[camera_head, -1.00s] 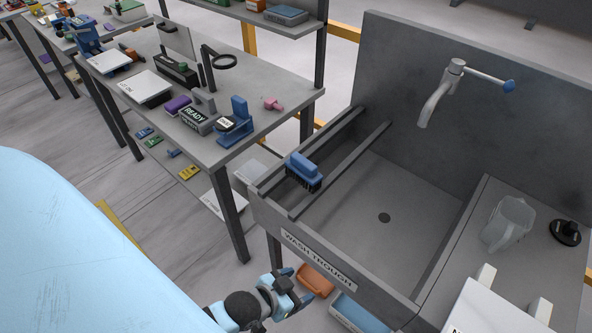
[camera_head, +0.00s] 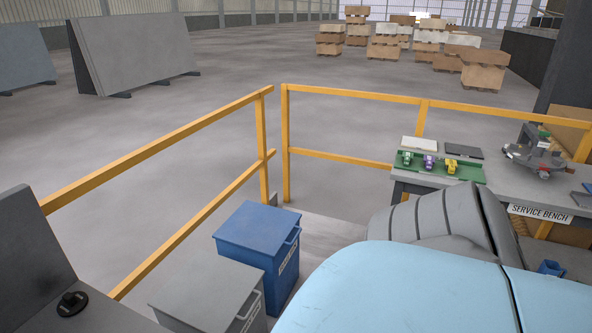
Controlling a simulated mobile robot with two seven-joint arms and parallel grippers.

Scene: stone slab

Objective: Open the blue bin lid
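The blue bin (camera_head: 258,228) stands on the floor in the lower middle of the head view, inside the corner of a yellow railing. Its flat blue lid looks shut. A handle bar runs along the lid's right edge, and a white label is on the side below it. The label's text is too small to read surely. Neither of my grippers is in view.
A grey bin (camera_head: 207,293) stands just in front of the blue one. The yellow railing (camera_head: 262,150) bounds the area behind and to the left. The service bench (camera_head: 500,190) is at right. A grey counter with a black knob (camera_head: 72,302) is at lower left.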

